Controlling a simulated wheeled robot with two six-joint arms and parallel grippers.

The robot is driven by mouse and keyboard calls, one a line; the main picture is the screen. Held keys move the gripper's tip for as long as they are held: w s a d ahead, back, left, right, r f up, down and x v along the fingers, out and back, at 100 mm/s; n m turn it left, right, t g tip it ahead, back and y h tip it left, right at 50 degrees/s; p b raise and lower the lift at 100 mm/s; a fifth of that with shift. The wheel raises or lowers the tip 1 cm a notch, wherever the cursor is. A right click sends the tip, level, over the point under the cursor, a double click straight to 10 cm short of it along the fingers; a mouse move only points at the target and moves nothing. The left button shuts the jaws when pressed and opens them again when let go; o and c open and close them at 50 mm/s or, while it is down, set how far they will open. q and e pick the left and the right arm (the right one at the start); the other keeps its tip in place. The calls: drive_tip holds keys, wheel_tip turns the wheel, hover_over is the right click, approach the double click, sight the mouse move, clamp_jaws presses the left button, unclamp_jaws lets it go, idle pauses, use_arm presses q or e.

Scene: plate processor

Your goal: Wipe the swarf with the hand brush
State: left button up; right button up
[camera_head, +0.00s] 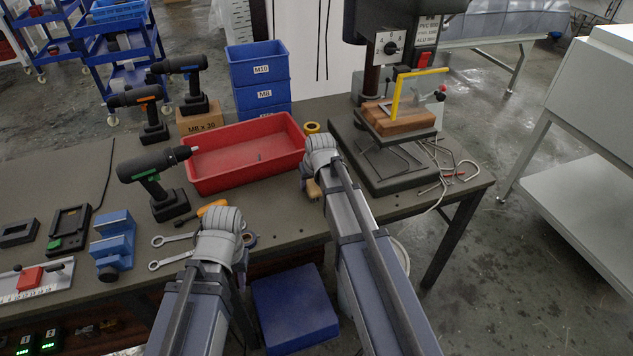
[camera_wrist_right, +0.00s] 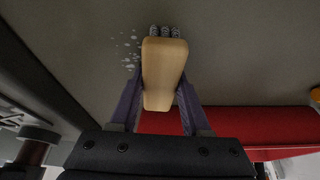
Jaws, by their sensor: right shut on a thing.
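The hand brush (camera_wrist_right: 163,75) has a pale wooden body with dark bristle tufts at its far end. My right gripper (camera_wrist_right: 159,98) is shut on it, one finger on each side. A bit of the brush (camera_head: 313,188) shows beside my right wrist in the head view. I cannot tell whether the bristles touch the table. My left gripper (camera_head: 224,222) is over the table's front; its wrist hides its fingers.
A red tray (camera_head: 245,150) stands left of my right gripper. The drill press base (camera_head: 385,160) is close on its right. A yellow tape roll (camera_head: 312,128) sits behind. Wrenches (camera_head: 172,260), an orange-handled screwdriver (camera_head: 212,207) and a drill (camera_head: 155,170) are near my left arm.

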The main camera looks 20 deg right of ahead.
drive_tip(key=shift+a, duration=0.85)
drive_tip(key=shift+w, duration=0.1)
drive_tip(key=shift+w, duration=0.4)
drive_tip(key=shift+f, duration=0.1)
drive_tip(key=shift+d, duration=0.2)
drive_tip(key=shift+w+d, duration=0.1)
drive_tip(key=shift+d, duration=1.55)
